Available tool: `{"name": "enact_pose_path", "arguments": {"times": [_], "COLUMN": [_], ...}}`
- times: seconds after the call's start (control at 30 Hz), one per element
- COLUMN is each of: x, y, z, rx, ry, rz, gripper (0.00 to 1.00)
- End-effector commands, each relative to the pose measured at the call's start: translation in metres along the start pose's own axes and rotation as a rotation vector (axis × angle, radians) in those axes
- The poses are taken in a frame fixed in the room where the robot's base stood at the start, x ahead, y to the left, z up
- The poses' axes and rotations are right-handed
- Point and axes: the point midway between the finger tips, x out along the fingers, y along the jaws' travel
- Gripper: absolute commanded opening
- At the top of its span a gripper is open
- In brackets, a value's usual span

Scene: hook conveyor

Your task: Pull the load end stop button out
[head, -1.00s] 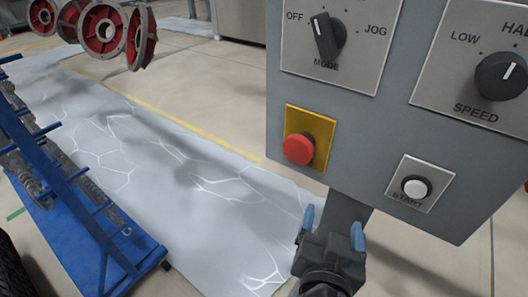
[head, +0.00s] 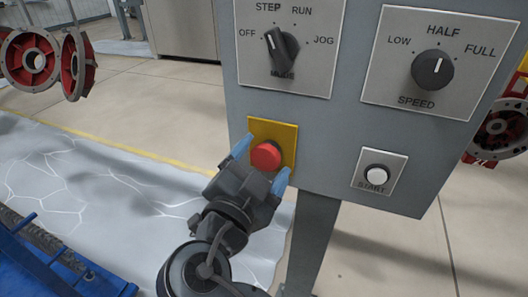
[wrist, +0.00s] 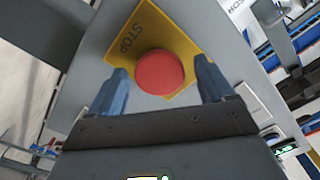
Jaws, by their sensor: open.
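The stop button (head: 266,156) is a red mushroom head on a yellow plate (head: 286,131), low on the left of the grey control panel (head: 334,145). In the wrist view the red button (wrist: 160,72) sits between and just beyond the fingertips, and its plate (wrist: 150,32) reads STOP. My gripper (head: 260,164) is open, with one blue finger on each side of the button. In the wrist view a gap shows between the button and each finger of my gripper (wrist: 166,82). Whether the fingers reach behind the button's head cannot be told.
The panel also carries a mode knob (head: 283,48), a speed knob (head: 432,68) and a white start button (head: 376,175). A grey post (head: 314,240) stands below it. Red wheel-like parts (head: 33,58) hang at the upper left. A blue rack (head: 30,270) stands at the lower left.

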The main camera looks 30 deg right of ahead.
Motion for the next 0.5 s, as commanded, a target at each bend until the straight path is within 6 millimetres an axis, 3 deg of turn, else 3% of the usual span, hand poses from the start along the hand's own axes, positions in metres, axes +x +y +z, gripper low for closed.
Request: {"name": "enact_pose_path", "arguments": {"times": [0.2,0.47,0.5], "x": [0.015,0.017,0.016], "y": [0.0,0.0,0.0], "z": [0.0,0.001,0.001], "rx": [-0.002,-0.001,-0.001], "ry": [0.0,-0.001,-0.001], "rz": [-0.001,-0.001,-0.001], "gripper": [0.81,0.81,0.78]}}
